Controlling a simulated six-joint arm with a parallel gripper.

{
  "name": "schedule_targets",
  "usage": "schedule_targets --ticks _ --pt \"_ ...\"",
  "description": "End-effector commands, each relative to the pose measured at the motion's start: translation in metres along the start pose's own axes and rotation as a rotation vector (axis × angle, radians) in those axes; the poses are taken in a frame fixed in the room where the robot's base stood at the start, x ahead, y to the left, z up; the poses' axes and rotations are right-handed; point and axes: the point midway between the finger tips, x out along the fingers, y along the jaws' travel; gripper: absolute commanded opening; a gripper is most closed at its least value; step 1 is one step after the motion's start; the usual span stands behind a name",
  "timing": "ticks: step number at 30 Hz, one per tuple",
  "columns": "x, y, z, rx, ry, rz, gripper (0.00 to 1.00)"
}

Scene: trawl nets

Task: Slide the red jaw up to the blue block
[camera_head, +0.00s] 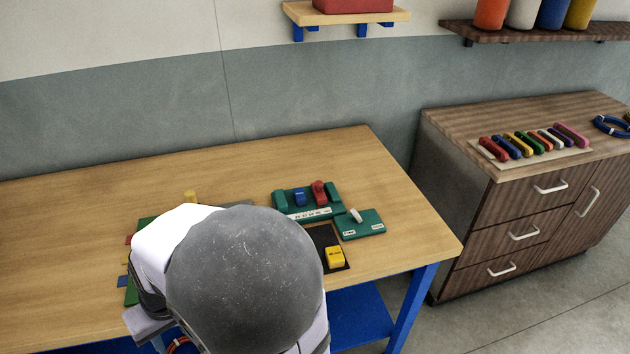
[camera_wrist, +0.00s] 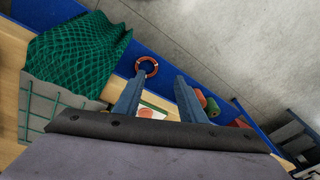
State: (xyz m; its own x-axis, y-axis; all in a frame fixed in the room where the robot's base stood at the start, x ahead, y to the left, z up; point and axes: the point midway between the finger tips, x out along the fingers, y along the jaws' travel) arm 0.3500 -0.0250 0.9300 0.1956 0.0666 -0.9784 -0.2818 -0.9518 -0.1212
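The red jaw (camera_head: 319,192) stands on the right part of a green fixture (camera_head: 282,212) on the wooden table. The blue block (camera_head: 299,197) sits on the same fixture, just left of the red jaw, with what looks like a small gap between them. A white strip with markings runs along the fixture's front. In the wrist view, my gripper (camera_wrist: 156,97) has its two fingers spread apart with nothing held between them. It points toward the table's edge and the floor. The fixture, jaw and block do not show in the wrist view. My arm hides part of the table in the head view.
A green box with a white lever (camera_head: 356,215) stands right of the fixture. A yellow block (camera_head: 335,257) lies on a black mat (camera_head: 324,237) in front.

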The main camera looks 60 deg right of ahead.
Motion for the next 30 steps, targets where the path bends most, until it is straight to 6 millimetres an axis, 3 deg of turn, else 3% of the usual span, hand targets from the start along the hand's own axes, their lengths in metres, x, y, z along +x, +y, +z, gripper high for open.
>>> schedule_targets --ticks 1,3,7,8,9,11,15,20,24,27,30 --pt "-0.021 0.008 -0.028 0.097 0.059 -0.017 0.37" --pt "-0.039 0.024 -0.065 0.229 0.148 -0.039 0.37" --pt "-0.075 0.066 -0.124 0.458 0.310 -0.057 0.37" --pt "-0.077 0.077 -0.134 0.499 0.344 -0.055 0.37" --pt "-0.062 0.086 -0.141 0.508 0.382 -0.042 0.37" --pt "-0.058 0.105 -0.157 0.540 0.449 -0.016 0.37" --pt "-0.053 0.166 -0.188 0.638 0.617 0.089 0.37" --pt "-0.055 0.263 -0.197 0.773 0.800 0.314 0.37" --pt "-0.062 0.339 -0.175 0.872 0.895 0.552 0.37" --pt "-0.069 0.376 -0.153 0.921 0.925 0.702 0.37" --pt "-0.075 0.401 -0.134 0.954 0.936 0.818 0.37"
